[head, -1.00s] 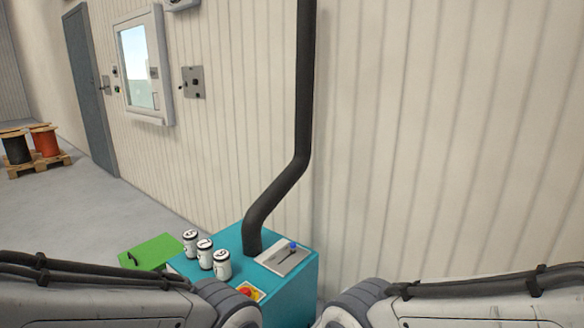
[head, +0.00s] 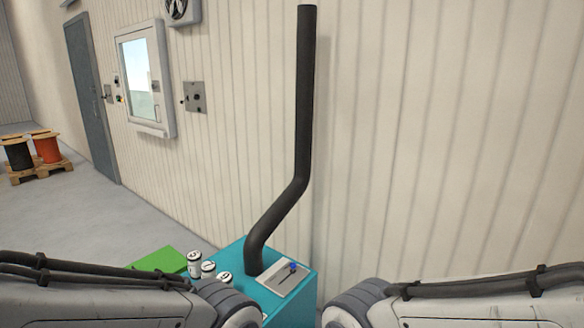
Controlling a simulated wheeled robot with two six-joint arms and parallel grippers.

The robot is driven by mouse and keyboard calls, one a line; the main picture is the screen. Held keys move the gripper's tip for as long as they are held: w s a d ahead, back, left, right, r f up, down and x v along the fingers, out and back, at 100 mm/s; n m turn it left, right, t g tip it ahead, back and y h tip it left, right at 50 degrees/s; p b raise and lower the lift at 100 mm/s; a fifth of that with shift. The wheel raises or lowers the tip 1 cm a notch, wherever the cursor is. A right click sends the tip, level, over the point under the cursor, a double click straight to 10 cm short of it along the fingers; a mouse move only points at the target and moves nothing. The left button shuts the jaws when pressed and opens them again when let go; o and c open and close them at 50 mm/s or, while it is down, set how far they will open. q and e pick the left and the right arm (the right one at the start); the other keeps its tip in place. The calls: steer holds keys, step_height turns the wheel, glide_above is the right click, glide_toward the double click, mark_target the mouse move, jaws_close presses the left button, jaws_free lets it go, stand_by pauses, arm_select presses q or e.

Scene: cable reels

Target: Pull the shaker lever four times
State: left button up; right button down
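The shaker lever (head: 293,267) has a blue knob and sits in a slot on a light grey plate (head: 272,283). The plate is on top of a teal machine box (head: 304,296) at the lower middle of the head view. My two arms come in from the lower left and lower right, on either side of the box. Neither gripper shows; both are below the picture or hidden, so I cannot see whether they touch anything. The lower front of the box is hidden by my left arm and the frame edge.
A black pipe (head: 304,110) rises from the box in front of the wall. Several white canisters (head: 208,268) stand at its left beside a green panel (head: 160,260). Cable reels (head: 46,148) stand on a pallet at far left. The floor between is clear.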

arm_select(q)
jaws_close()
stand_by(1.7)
